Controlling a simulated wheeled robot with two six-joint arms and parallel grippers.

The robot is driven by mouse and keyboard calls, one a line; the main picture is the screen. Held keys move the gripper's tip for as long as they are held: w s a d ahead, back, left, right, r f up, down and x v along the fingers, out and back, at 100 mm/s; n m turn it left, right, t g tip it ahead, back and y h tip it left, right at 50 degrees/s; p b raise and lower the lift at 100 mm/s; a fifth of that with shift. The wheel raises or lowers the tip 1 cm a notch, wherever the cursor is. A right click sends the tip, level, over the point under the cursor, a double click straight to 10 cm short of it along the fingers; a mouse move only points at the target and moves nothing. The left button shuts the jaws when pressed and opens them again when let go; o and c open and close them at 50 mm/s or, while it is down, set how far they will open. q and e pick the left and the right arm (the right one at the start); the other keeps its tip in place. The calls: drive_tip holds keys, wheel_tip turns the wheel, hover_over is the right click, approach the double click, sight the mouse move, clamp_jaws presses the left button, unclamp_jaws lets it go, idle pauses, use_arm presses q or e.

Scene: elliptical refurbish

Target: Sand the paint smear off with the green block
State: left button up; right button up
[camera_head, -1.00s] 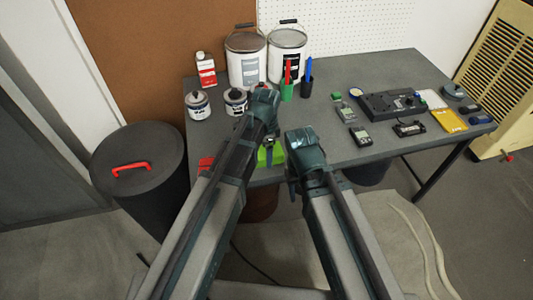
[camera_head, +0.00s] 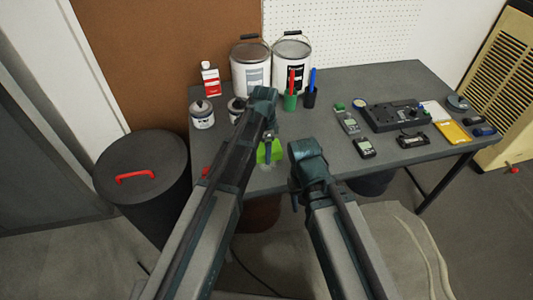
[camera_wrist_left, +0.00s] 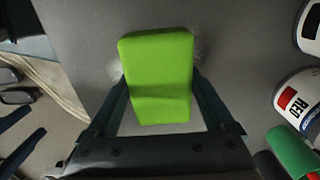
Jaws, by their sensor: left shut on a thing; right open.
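My left gripper (camera_head: 267,138) is shut on the bright green block (camera_head: 262,153), near the front edge of the grey table (camera_head: 335,88). In the left wrist view the green block (camera_wrist_left: 158,80) sits between the two fingers, against or just above the grey top; I cannot tell if it touches. A faint whitish patch (camera_wrist_left: 200,55) shows on the surface beside the block, on both sides. Whether it is the paint smear I cannot tell; the block hides its middle. My right gripper (camera_head: 294,198) is open and empty at the table's front edge, right of the block.
Two large paint cans (camera_head: 251,72) stand at the back. A red-and-white bottle (camera_head: 210,80) and small cans (camera_head: 201,116) stand at the left. Meters and a black device (camera_head: 390,115) fill the right side. A lidded bin (camera_head: 145,165) stands left.

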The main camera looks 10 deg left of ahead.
use_arm(q)
drive_tip(key=shift+w+a, duration=0.25)
drive_tip(key=shift+w, duration=0.45)
drive_tip(key=shift+w, duration=0.1)
drive_tip(key=shift+w+a, duration=0.35)
drive_tip(key=shift+w, duration=0.6)
drive_tip(key=shift+w+a, duration=0.3)
drive_tip(key=shift+w, duration=0.6)
drive_tip(key=shift+f, duration=0.15)
drive_tip(key=shift+s, duration=0.1)
drive_tip(key=shift+c, duration=0.7)
drive_tip(key=shift+s+d, duration=0.35)
drive_tip(key=shift+s, duration=0.6)
drive_tip(key=shift+s+d, duration=0.3)
drive_tip(key=shift+s, duration=0.6)
drive_tip(key=shift+s, duration=0.1)
drive_tip(key=shift+s+d, duration=0.25)
drive_tip(key=shift+s, duration=0.4)
drive_tip(key=shift+s+d, duration=0.2)
drive_tip(key=shift+s, duration=0.4)
drive_tip(key=shift+s+d, duration=0.25)
drive_tip(key=shift+s, duration=0.4)
